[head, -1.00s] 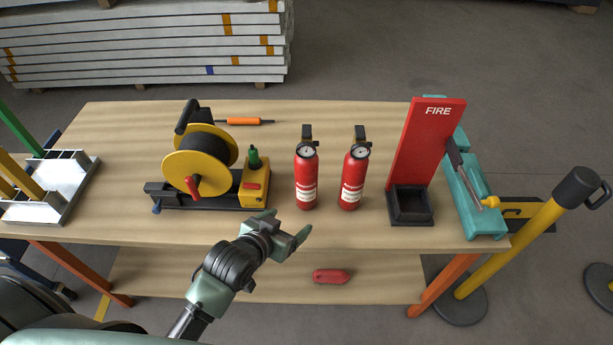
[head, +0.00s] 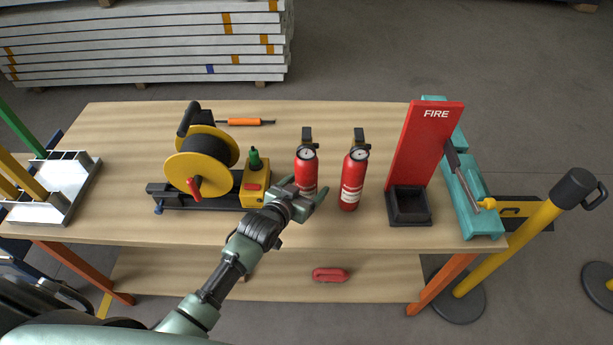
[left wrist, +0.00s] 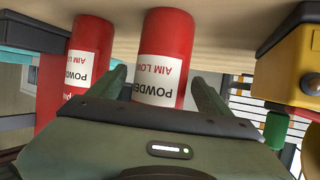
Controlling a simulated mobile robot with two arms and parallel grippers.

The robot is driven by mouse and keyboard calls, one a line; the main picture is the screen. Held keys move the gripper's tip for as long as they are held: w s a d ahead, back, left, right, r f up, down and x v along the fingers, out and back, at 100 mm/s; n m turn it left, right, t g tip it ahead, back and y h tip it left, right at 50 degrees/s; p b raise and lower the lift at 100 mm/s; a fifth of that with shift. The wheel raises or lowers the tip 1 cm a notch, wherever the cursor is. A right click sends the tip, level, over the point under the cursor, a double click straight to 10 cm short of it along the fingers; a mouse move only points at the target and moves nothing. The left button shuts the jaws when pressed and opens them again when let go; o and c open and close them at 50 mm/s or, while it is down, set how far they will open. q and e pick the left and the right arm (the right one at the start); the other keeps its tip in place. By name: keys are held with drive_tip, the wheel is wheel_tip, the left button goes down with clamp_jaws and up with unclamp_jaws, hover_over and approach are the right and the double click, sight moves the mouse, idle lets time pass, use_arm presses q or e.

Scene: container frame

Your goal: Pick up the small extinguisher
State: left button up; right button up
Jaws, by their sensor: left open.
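Two small red extinguishers with white labels, gauges and black tops stand upright side by side on the wooden table. The left extinguisher (head: 306,171) is partly hidden by my left gripper (head: 303,190). The right extinguisher (head: 354,178) stands clear of it. My left gripper is open at the lower part of the left extinguisher, with one finger on each side. In the left wrist view, which looks upside down, the left extinguisher (left wrist: 166,45) shows between the fingertips, and the right extinguisher (left wrist: 88,50) is outside them. Whether the fingers touch it cannot be told. My right gripper is not in view.
A yellow cable reel (head: 196,160) with a yellow box (head: 256,184) stands close left of the gripper. A red FIRE stand (head: 425,150) with a black tray (head: 408,207) is at right. An orange-handled tool (head: 240,122) lies behind. A red object (head: 330,275) lies on the lower shelf.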

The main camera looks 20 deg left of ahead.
use_arm(q)
clamp_jaws()
drive_tip(key=shift+w+r, duration=0.15)
drive_tip(key=shift+r, duration=0.05)
